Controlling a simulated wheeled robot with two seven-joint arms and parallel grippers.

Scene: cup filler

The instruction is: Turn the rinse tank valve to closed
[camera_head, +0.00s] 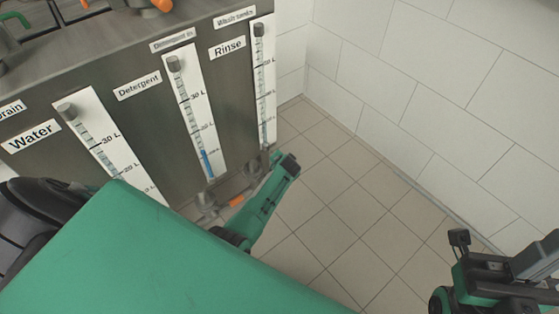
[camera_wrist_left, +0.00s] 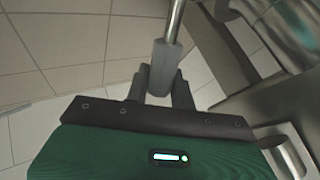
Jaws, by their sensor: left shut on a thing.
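The rinse tank gauge (camera_head: 259,52) is a white strip with a clear tube on the steel panel, beside the label Rinse (camera_head: 228,48). My left arm reaches past the panel's lower edge, and my left gripper (camera_head: 268,160) is at the foot of this gauge.
The Detergent gauge (camera_head: 193,110) and Water gauge (camera_head: 103,140) stand to the left. An orange-handled part (camera_head: 237,201) lies below the Detergent gauge, close to my left arm. Tiled floor (camera_head: 345,215) is clear to the right, up to a white tiled wall (camera_head: 430,90).

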